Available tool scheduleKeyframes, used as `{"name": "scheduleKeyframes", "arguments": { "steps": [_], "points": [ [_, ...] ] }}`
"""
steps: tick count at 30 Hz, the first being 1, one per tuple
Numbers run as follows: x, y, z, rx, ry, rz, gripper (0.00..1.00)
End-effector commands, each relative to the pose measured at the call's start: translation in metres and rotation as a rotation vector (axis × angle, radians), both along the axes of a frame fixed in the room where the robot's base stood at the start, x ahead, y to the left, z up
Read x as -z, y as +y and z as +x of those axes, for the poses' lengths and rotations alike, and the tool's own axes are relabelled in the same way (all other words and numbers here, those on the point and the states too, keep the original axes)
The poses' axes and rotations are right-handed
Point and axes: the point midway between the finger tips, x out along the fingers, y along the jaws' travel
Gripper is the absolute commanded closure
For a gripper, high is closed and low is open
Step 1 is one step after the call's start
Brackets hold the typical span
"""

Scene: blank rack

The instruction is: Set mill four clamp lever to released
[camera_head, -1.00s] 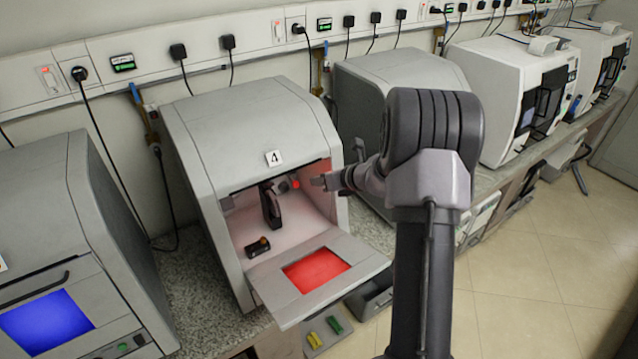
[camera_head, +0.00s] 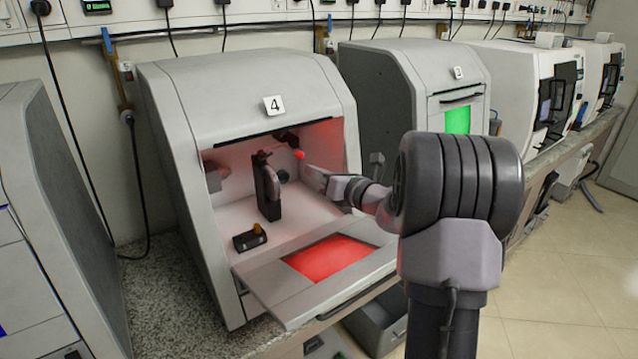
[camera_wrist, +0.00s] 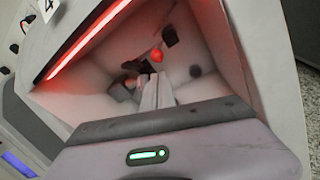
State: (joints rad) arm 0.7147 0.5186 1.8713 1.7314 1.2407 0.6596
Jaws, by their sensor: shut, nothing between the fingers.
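Mill four (camera_head: 230,95) is the grey machine with a "4" label and its front door folded down. Inside its red-lit chamber stands a dark upright clamp fixture (camera_head: 267,188). A small lever with a red ball knob (camera_head: 299,155) sits behind it, toward the upper right; the knob also shows in the wrist view (camera_wrist: 157,56). I cannot tell which position the lever is in. My gripper (camera_head: 308,172) is at the chamber's right side, just below the knob. Its fingers (camera_wrist: 157,80) are shut and empty, apparently apart from the knob.
The folded-down door (camera_head: 285,288) with a red window lies below the chamber mouth. A small dark block with an orange knob (camera_head: 258,230) sits at the chamber's front left. Mill three (camera_head: 400,75) stands to the right, and another machine (camera_head: 45,190) to the left.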

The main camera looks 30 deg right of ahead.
Motion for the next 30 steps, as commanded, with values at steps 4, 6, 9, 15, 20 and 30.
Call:
{"name": "scheduleKeyframes", "arguments": {
  "steps": [4,6,9,15,20,30],
  "points": [
    [0.005,0.005,0.028,-0.002,-0.001,-0.001,1.00],
    [0.006,0.006,0.038,-0.001,0.001,0.000,1.00],
    [0.005,0.008,0.048,-0.001,0.001,0.000,1.00],
    [0.005,0.008,0.053,0.001,0.002,0.002,1.00],
    [0.005,0.008,0.052,0.001,0.001,0.001,1.00],
    [-0.020,0.008,0.052,-0.001,0.106,-0.002,1.00]
  ]
}}
